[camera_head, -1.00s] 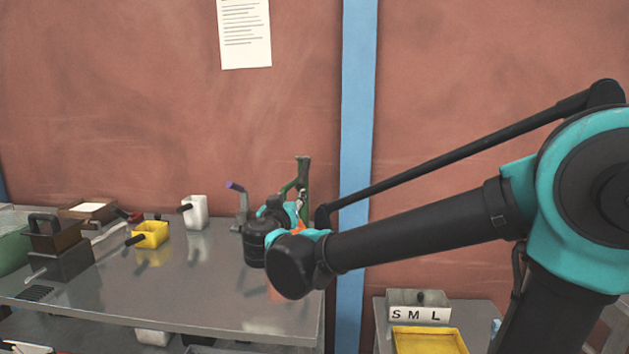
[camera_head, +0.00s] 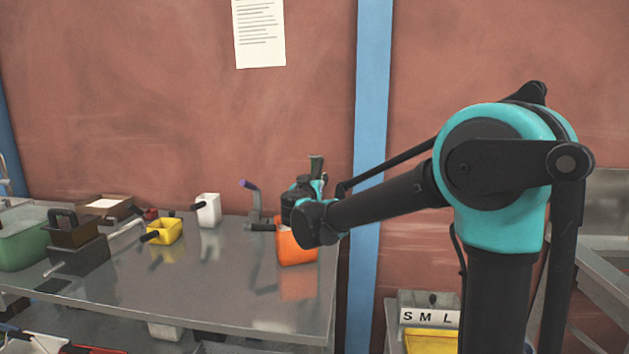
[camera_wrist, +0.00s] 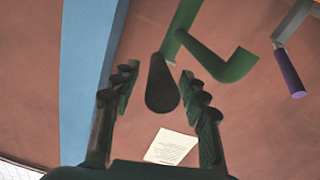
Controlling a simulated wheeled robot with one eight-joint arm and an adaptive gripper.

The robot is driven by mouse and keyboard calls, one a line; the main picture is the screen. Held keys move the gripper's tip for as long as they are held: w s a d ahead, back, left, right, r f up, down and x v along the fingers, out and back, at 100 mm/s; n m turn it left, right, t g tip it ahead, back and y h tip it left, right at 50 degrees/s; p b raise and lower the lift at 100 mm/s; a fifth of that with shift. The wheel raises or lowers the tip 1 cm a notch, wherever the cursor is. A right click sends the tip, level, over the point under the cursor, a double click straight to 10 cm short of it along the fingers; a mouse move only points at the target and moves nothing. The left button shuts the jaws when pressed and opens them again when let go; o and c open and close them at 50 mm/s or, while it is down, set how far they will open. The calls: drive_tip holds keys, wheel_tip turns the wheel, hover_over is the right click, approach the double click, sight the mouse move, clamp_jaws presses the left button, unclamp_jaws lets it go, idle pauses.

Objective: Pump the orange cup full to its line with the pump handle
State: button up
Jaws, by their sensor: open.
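The orange cup (camera_head: 296,248) stands on the metal bench, at its right end, partly hidden behind my wrist. The green pump post (camera_head: 316,166) rises behind my wrist, and its lower part is hidden. In the wrist view, a green bent lever (camera_wrist: 220,60) is close to my gripper (camera_wrist: 160,82). A dark rounded handle end (camera_wrist: 162,88) shows between my two open fingers, with gaps on both sides. I cannot tell how deep it sits between them. The cup's fill line and its contents cannot be seen.
A grey stand with a purple-tipped lever (camera_head: 249,187) is left of the cup. A white cup (camera_head: 208,210), a yellow cup (camera_head: 164,231) and dark boxes (camera_head: 78,245) stand farther left. The front of the bench (camera_head: 220,290) is clear. An S M L box (camera_head: 428,316) stands at lower right.

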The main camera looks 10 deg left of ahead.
drive_tip(key=shift+w, duration=0.5)
drive_tip(key=shift+d, duration=0.1)
clamp_jaws()
